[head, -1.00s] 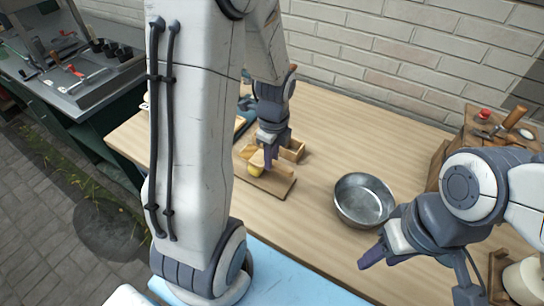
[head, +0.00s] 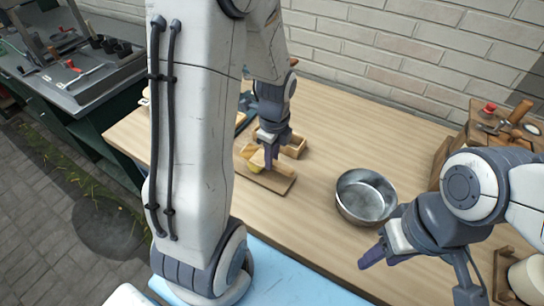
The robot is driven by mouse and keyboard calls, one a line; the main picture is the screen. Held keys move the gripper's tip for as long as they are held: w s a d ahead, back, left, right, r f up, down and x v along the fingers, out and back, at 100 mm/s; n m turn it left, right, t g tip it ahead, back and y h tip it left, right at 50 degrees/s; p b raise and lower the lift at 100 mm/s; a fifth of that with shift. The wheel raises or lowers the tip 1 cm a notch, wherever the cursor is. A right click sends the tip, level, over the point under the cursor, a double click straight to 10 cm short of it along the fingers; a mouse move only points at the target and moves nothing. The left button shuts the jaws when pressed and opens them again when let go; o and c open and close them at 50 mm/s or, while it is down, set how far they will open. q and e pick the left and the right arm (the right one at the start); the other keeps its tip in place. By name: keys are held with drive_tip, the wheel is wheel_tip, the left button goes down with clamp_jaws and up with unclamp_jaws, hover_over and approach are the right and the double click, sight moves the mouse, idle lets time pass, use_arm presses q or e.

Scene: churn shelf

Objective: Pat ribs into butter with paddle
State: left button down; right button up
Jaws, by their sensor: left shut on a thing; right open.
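My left gripper (head: 270,158) points down over a wooden board (head: 274,182) on the table and is shut on a small wooden paddle (head: 258,158). A yellow lump of butter (head: 253,168) lies on the board, partly hidden by the paddle and my gripper. The paddle is at the butter; I cannot tell whether they touch, and ribs are too small to make out. My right gripper (head: 372,258) is open and empty near the table's front edge, below the metal bowl.
A round metal bowl (head: 365,196) stands right of the board. A wooden box (head: 294,147) sits behind the board. A wooden crate with tools (head: 508,128) is at the right. My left arm hides part of the table. The table's back middle is clear.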

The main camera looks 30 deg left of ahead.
use_arm(q)
drive_tip(key=shift+f+b, duration=0.3)
drive_tip(key=shift+f, duration=0.2)
idle(1.7)
wheel_tip(320, 180, up, 7)
drive_tip(key=p, duration=0.7)
drive_tip(key=shift+p, duration=0.4)
drive_tip(key=shift+f, duration=0.1)
wheel_tip(320, 180, down, 6)
drive_tip(key=b, duration=0.4)
drive_tip(key=shift+r, duration=0.2)
drive_tip(key=shift+f, duration=0.15)
drive_tip(key=shift+f+b, duration=0.45)
idle(0.7)
drive_tip(key=shift+f, duration=0.1)
idle(1.2)
